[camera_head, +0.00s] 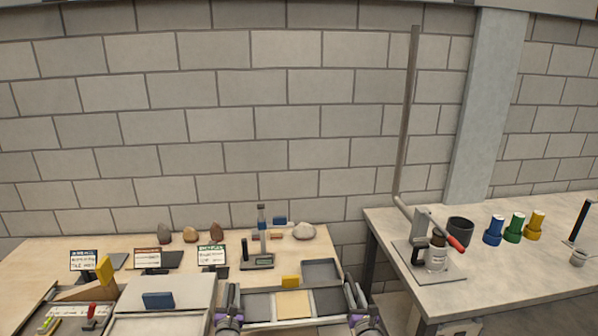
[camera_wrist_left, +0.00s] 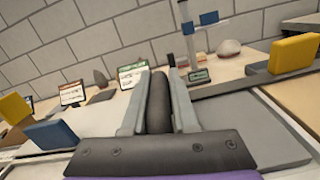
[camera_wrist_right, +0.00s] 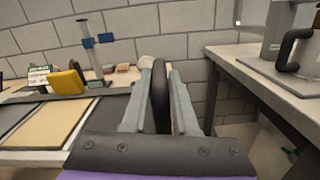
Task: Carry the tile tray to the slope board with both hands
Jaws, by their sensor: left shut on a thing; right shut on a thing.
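The tile tray (camera_head: 322,291) is at the bottom middle of the head view, with a grey, a tan and a dark tile side by side. Its pale rim (camera_wrist_right: 30,157) and tan tile show in the right wrist view. My left gripper (camera_head: 228,298) is shut on the tray's dark left handle (camera_wrist_left: 159,100). My right gripper (camera_head: 356,294) is shut on its dark right handle (camera_wrist_right: 160,90). A pale raised board (camera_head: 190,287) with a blue block (camera_head: 158,301) stands left of the tray; I cannot tell if it is the slope board.
A shallow grey tray (camera_head: 321,270) and a yellow block (camera_head: 290,282) lie just behind the tile tray. A post stand (camera_head: 262,240), stones (camera_head: 190,234) and small signs (camera_head: 212,256) stand further back. A side table (camera_head: 450,285) at right holds a press and cups, across a gap.

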